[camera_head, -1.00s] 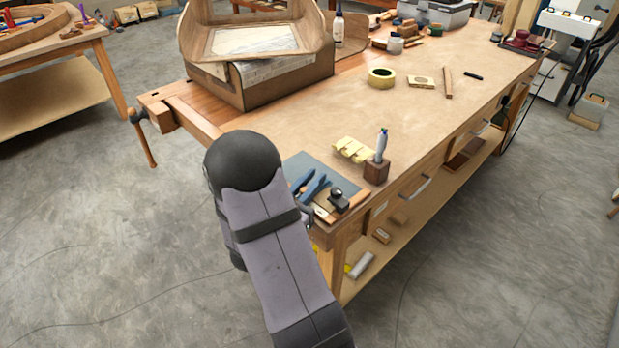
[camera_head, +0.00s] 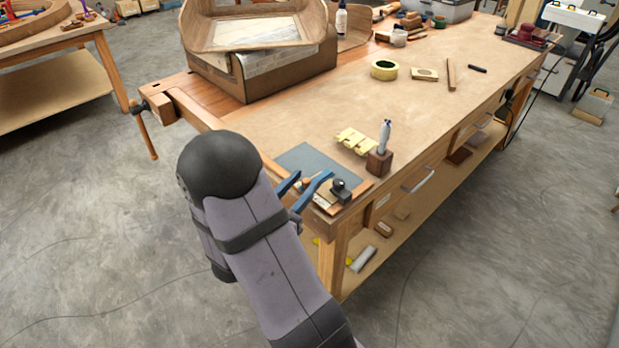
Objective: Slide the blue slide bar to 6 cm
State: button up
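My gripper (camera_head: 314,173) has two blue fingers and is at the near corner of the workbench, over the edge of a grey-blue mat (camera_head: 305,157). The fingers are spread apart and the gripper is open. A small orange-brown thing (camera_head: 308,182) shows between them; I cannot tell what it is. Just right of the fingers, a black knobbed fitting (camera_head: 341,190) sits on a narrow wooden strip (camera_head: 358,195) with a pale, scale-like piece at its left end. I cannot make out a separate blue slide bar; my arm and fingers may hide it.
A wooden block holding a pen-like tool (camera_head: 379,161) and a yellow notched piece (camera_head: 356,141) stand close behind. A tape roll (camera_head: 384,69) and a large bent-wood form (camera_head: 262,62) are farther back. The middle of the workbench (camera_head: 335,105) is mostly clear.

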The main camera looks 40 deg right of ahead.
jog(key=shift+v, duration=1)
